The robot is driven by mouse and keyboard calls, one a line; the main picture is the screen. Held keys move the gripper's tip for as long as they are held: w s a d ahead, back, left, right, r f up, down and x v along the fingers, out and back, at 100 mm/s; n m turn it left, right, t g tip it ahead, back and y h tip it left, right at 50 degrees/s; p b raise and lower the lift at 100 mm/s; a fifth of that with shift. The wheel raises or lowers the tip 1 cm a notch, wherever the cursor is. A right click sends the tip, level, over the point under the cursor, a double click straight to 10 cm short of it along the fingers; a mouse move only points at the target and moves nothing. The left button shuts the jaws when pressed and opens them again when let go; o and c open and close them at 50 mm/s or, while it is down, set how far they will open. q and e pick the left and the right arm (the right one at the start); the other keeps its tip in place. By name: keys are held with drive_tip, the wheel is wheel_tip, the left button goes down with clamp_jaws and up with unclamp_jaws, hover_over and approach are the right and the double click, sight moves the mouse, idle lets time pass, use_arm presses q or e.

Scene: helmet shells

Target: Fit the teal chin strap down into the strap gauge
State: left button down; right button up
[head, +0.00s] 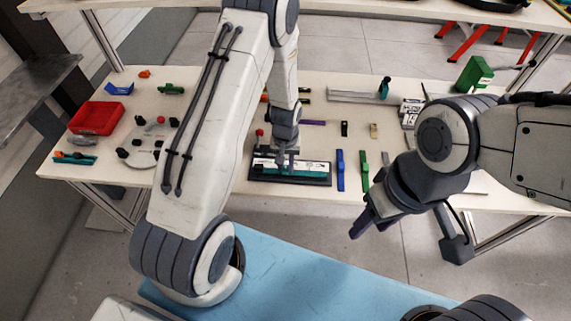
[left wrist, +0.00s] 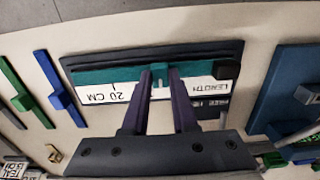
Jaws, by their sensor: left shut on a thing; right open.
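The strap gauge (head: 318,183) is a dark plate with a white length scale, lying on the table's front edge in the middle. It also shows in the left wrist view (left wrist: 140,54), its scale reading 20 CM and LENGTH. The teal chin strap (left wrist: 105,76) lies lengthwise along the gauge, roughly parallel to the scale. In the head view the strap (head: 308,171) is partly hidden. My left gripper (left wrist: 160,76) is shut on the strap's raised middle tab, above the gauge. I cannot tell whether the strap is fully seated. My right gripper (head: 362,222) is open and empty, off the table's front edge.
Blue (head: 340,170) and green (head: 365,170) straps lie right of the gauge. A pale plate (head: 145,147) with dark knobs and a red bin (head: 96,118) are on the left. A green block (head: 474,74) stands at the back right.

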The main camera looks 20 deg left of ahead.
sight(286, 168)
use_arm(q)
drive_tip(key=shift+f+b, duration=0.3)
drive_tip(key=shift+f, duration=0.2)
drive_tip(key=c, duration=0.6)
unclamp_jaws()
drive_tip(key=shift+r, duration=0.1)
wheel_tip(286, 168, up, 10)
drive_tip(key=shift+r+b, duration=0.2)
drive_tip(key=shift+b, duration=0.55)
